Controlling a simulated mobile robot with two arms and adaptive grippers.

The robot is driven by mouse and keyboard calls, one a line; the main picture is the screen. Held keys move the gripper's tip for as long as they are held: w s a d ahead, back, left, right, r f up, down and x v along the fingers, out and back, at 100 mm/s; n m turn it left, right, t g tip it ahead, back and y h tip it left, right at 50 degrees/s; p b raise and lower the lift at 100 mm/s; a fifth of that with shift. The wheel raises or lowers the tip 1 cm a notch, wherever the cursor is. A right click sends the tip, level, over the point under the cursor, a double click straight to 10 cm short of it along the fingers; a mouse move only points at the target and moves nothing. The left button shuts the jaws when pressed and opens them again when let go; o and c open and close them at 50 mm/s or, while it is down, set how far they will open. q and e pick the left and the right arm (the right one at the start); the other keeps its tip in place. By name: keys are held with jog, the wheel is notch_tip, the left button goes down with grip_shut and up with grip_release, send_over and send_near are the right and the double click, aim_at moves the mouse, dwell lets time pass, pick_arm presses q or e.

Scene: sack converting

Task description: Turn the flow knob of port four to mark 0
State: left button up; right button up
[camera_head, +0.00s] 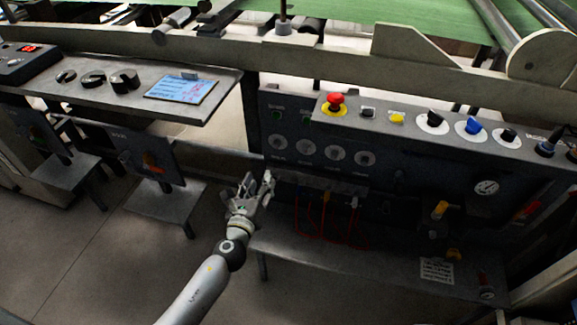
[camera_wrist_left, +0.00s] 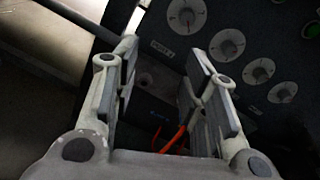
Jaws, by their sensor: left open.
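A row of several round grey dials with small knobs runs along the dark panel, from the left dial (camera_head: 277,143) to the right dial (camera_head: 364,158). The wrist view shows the dials from the near one (camera_wrist_left: 187,15) to the far one (camera_wrist_left: 282,92). A small white label sits below the near dial there; I cannot read its number surely, so I cannot tell which knob is port four. My left gripper (camera_head: 259,180) is open and empty, below and left of the row; its fingers (camera_wrist_left: 162,62) also show in the wrist view, apart from every knob. My right gripper is not in view.
A sloped top panel holds a red emergency button (camera_head: 335,101) and several switches. Red hoses (camera_head: 321,223) hang below the dials over a grey shelf (camera_head: 370,262). A desk with a blue-white sheet (camera_head: 180,89) stands at left. Open floor (camera_head: 110,270) lies left of my arm.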

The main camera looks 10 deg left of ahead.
aim_at(276, 147)
pick_arm(q)
jog(key=w+r, duration=0.1)
jog(key=w, duration=0.2)
jog(key=w+d+r+m+b, duration=0.1)
jog(key=w, duration=0.3)
jog(key=w+r+m+t+b, duration=0.1)
jog(key=w, duration=0.3)
jog(key=shift+d, duration=0.4)
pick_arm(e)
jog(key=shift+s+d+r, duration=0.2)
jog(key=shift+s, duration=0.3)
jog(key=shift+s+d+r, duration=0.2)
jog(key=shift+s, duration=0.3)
pick_arm(q)
grip_shut()
